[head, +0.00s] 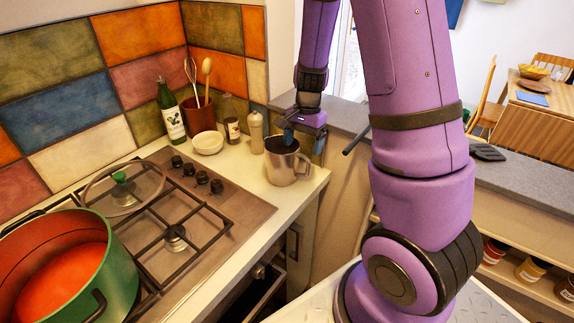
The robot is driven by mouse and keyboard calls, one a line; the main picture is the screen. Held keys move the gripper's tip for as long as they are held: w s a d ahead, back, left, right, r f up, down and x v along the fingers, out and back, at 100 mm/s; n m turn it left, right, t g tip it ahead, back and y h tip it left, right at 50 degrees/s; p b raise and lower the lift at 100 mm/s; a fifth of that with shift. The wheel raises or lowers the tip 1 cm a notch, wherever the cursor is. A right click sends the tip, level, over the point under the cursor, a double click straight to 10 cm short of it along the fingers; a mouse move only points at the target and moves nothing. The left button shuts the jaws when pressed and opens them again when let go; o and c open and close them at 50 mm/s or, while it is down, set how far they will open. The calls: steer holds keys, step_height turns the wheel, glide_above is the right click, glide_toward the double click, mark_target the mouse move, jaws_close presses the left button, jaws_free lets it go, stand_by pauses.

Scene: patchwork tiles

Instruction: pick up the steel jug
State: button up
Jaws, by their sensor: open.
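The steel jug (281,168) stands upright on the pale counter near its right end, to the right of the stove. Its handle (304,165) points right. My gripper (303,142) is open just above the jug, with its fingers pointing down. One finger overlaps the jug's mouth in the picture and the other shows to the right, above the handle side. I cannot tell whether either finger touches the jug.
A pepper mill (255,133), a small jar (232,130), a white bowl (208,142), a utensil crock (199,117) and a green bottle (171,113) stand left of the jug. A large green pot (120,265) sits on the stove (215,210). A grey ledge (350,115) runs behind.

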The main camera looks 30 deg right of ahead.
steer(key=shift+s+a+f, duration=0.1)
steer(key=shift+s+f, duration=0.05)
steer(key=shift+f, duration=0.8)
steer(key=shift+s+a+f, duration=0.1)
steer(key=shift+s+f, duration=0.05)
steer(key=shift+f, duration=0.85)
steer(key=shift+s+f, duration=0.15)
steer(key=shift+f, duration=0.8)
steer(key=c, duration=1.3)
steer(key=shift+c, duration=0.2)
steer(key=shift+r, duration=0.25)
steer(key=shift+r, duration=4.75)
